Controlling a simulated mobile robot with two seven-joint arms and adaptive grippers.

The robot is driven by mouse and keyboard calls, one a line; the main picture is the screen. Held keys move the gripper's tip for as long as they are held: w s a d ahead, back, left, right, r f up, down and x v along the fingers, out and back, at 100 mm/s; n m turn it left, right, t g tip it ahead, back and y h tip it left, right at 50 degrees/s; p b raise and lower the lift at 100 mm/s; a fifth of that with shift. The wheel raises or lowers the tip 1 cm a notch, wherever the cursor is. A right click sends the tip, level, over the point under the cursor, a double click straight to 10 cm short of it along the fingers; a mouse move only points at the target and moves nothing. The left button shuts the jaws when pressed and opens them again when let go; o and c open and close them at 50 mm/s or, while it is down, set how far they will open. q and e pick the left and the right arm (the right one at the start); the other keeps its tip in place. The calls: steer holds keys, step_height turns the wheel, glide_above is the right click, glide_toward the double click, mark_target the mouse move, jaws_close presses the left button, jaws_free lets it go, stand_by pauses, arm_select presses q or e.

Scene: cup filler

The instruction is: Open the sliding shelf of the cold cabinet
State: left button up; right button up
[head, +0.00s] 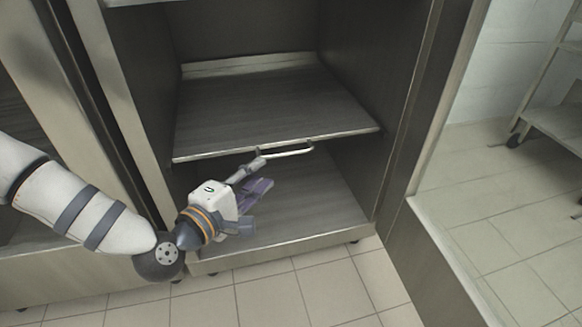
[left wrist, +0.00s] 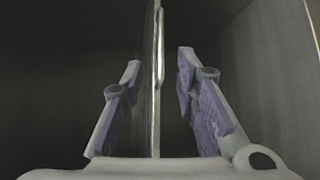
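The sliding shelf (head: 270,110) is a flat dark metal panel with a pale front edge, level with the front of the open cold cabinet (head: 132,125). Its pale bar handle (head: 290,153) sticks out from the middle of that edge. My left gripper (head: 259,176) is open and empty, just left of the handle, with one finger by the handle's left end and the other lower. In the left wrist view, the shelf's edge runs upright between the two spread fingers (left wrist: 162,95), and the handle (left wrist: 161,62) shows slightly beyond them. I cannot tell whether a finger touches it. My right gripper is out of view.
The cabinet floor (head: 320,212) lies below the shelf, with free space between. Side walls and posts bound the opening. Tiled floor (head: 285,290) in front is clear. A wheeled rack (head: 550,115) stands at the far right.

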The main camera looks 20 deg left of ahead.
mark_target(284, 155)
arm_select(q)
steer(key=b+x, duration=0.3)
steer(key=x, duration=0.7)
steer(key=shift+w+d+f+b, duration=0.15)
steer(key=shift+w+d+b, duration=0.05)
steer(key=shift+w+b, duration=0.15)
jaws_close()
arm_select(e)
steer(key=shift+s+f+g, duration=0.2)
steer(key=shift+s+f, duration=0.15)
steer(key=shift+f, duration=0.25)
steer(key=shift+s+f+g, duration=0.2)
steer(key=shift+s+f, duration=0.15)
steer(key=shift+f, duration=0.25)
